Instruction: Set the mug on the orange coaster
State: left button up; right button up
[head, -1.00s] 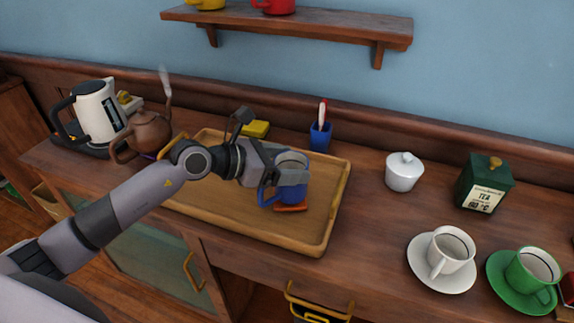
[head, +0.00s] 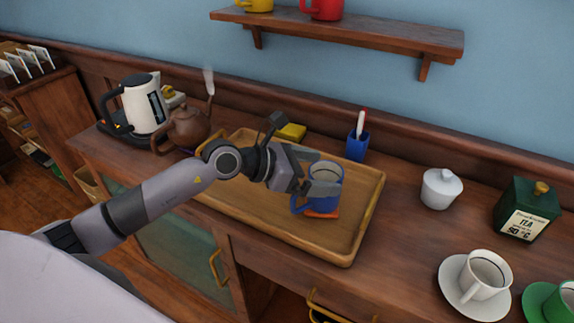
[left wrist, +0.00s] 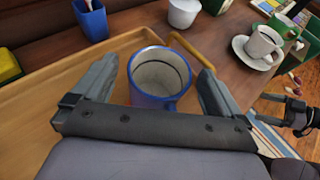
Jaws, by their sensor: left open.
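The blue mug (head: 328,183), white inside, stands upright on the wooden tray, its handle toward the lower left. The orange coaster (head: 322,214) shows as a thin strip at the mug's base; the mug appears to rest on it, covering most of it. My left gripper (head: 316,172) is open, with one finger on each side of the mug. In the left wrist view the mug (left wrist: 158,78) stands between the spread fingers (left wrist: 158,88), with gaps visible on both sides. My right gripper does not show in the head view.
The tray (head: 255,211) has free room left of the mug. A blue cup with a pen (head: 357,146) and a yellow block (head: 291,132) are behind. A sugar bowl (head: 440,189), tea tin (head: 527,211) and white cup (head: 484,275) stand right. A teapot (head: 187,128) and kettle (head: 143,105) stand left.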

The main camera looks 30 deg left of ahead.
pick_arm(q)
jog(key=b+v, duration=0.1)
jog(key=v, duration=0.9)
jog(key=shift+s+r+b, duration=0.15)
jog(key=shift+s+b, duration=0.1)
jog(key=shift+b, duration=0.05)
jog(key=shift+a, duration=0.15)
jog(key=shift+a, duration=0.1)
